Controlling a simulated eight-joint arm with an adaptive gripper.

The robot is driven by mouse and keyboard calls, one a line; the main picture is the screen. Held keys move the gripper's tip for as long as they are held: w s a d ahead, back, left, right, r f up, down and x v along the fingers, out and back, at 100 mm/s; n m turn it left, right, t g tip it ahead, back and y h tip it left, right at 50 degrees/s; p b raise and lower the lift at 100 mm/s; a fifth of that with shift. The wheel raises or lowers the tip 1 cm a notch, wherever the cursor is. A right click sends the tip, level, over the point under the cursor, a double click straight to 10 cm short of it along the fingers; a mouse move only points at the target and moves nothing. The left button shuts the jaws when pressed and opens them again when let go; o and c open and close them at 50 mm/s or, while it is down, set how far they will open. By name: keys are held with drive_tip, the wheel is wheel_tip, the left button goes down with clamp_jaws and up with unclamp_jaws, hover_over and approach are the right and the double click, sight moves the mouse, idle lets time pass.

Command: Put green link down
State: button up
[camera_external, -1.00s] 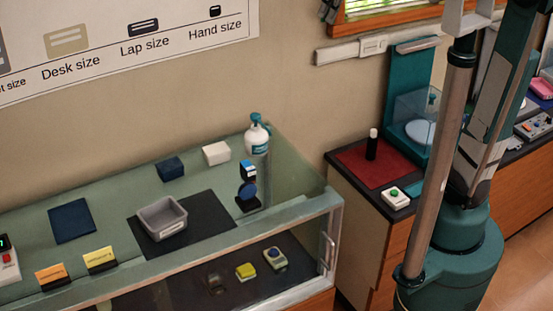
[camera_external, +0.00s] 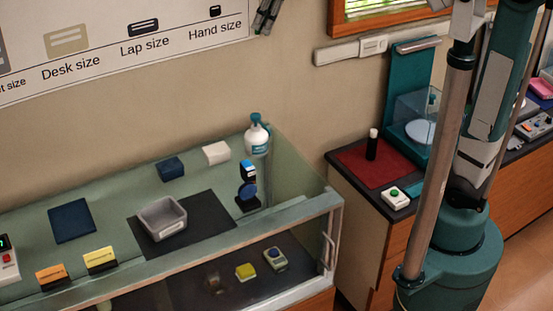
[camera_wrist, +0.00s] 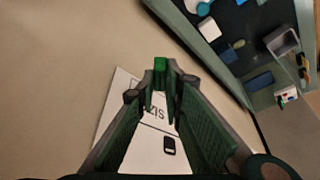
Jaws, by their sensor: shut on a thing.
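The green link (camera_wrist: 160,65) shows in the wrist view as a small bright green piece between my fingertips. My gripper (camera_wrist: 160,76) is shut on it, with the long green-padded fingers reaching up from the bottom of the picture. In the external view only the dark end of my gripper (camera_external: 265,17) shows at the top edge, in front of the wall poster and high above the counter. The green link cannot be made out there.
A grey tray (camera_external: 145,226) sits on a dark mat (camera_external: 213,213) on the glass-topped counter. A navy pad (camera_external: 71,221), blue block (camera_external: 170,168), white block (camera_external: 216,153), white bottle (camera_external: 257,138) and blue device (camera_external: 247,187) stand around it. Bare counter lies between them.

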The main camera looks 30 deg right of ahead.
drive_tip(key=a+f+m+h, duration=0.1)
drive_tip(key=a+f+m, duration=0.1)
drive_tip(key=a+f, duration=0.65)
drive_tip(key=a+f+m+t, duration=0.1)
drive_tip(key=a+f, duration=0.2)
drive_tip(key=a, duration=1.1)
drive_tip(key=a+f+m+h, duration=0.1)
drive_tip(key=a+f+m, duration=0.1)
drive_tip(key=a+f, duration=0.65)
drive_tip(key=s+a+f+m, duration=0.1)
drive_tip(key=s+a+f, duration=0.2)
drive_tip(key=a, duration=0.9)
drive_tip(key=s+a+f+m+h, duration=0.1)
drive_tip(key=s+a, duration=0.4)
drive_tip(key=a, duration=0.7)
drive_tip(key=shift+s+f+m, duration=0.15)
drive_tip(key=shift+f+m, duration=0.65)
drive_tip(key=shift+f, duration=0.3)
drive_tip(key=shift+f, duration=3.15)
drive_tip(key=shift+f, duration=1.85)
